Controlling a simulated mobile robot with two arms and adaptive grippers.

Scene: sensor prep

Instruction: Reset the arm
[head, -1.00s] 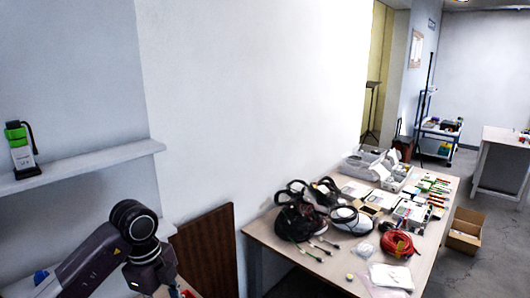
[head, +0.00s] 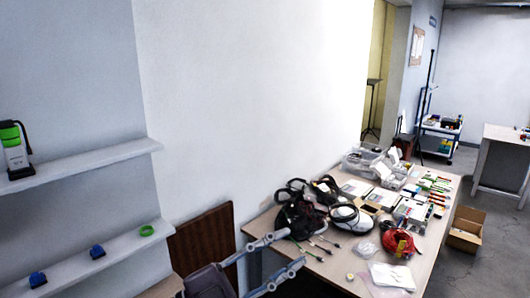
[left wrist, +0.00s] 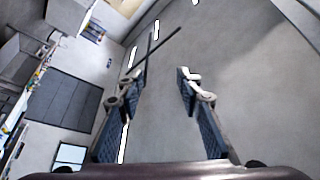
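My left gripper (head: 291,248) shows at the bottom middle of the head view. Its two grey fingers are spread apart and point right, in front of the near left part of the table in the picture. In the left wrist view the left gripper (left wrist: 160,78) is open with nothing between its fingers, and grey floor shows beyond. My right gripper is not in view.
A table (head: 345,266) holds headsets, a red cable coil (head: 397,241) and small parts. A cardboard box (head: 465,229) stands on the floor.

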